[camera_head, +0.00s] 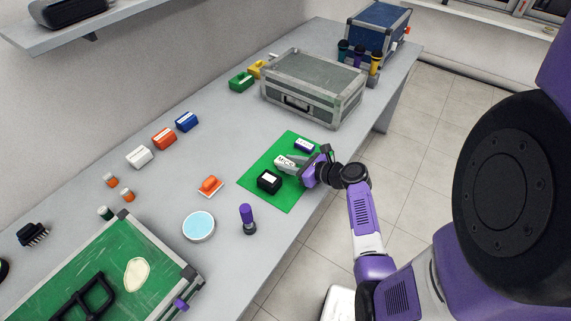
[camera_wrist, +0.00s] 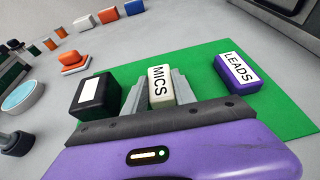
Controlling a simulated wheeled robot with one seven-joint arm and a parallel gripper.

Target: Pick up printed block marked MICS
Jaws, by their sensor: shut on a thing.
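The white printed block marked MICS (camera_wrist: 159,86) is between the grey fingers of my gripper (camera_wrist: 160,93) in the wrist view. My gripper is shut on it, one finger on each side, and its label faces the camera. The block also shows in the head view (camera_head: 285,163), with my gripper (camera_head: 295,165) at its right end. It is over the green mat (camera_head: 283,200); I cannot tell whether it still touches the mat. Part of the block is hidden by the fingers and palm.
A black block (camera_head: 269,181) lies left of the gripper, and a purple block marked LEADS (camera_wrist: 238,73) lies to its right, both on the mat. A grey case (camera_head: 312,85) stands behind.

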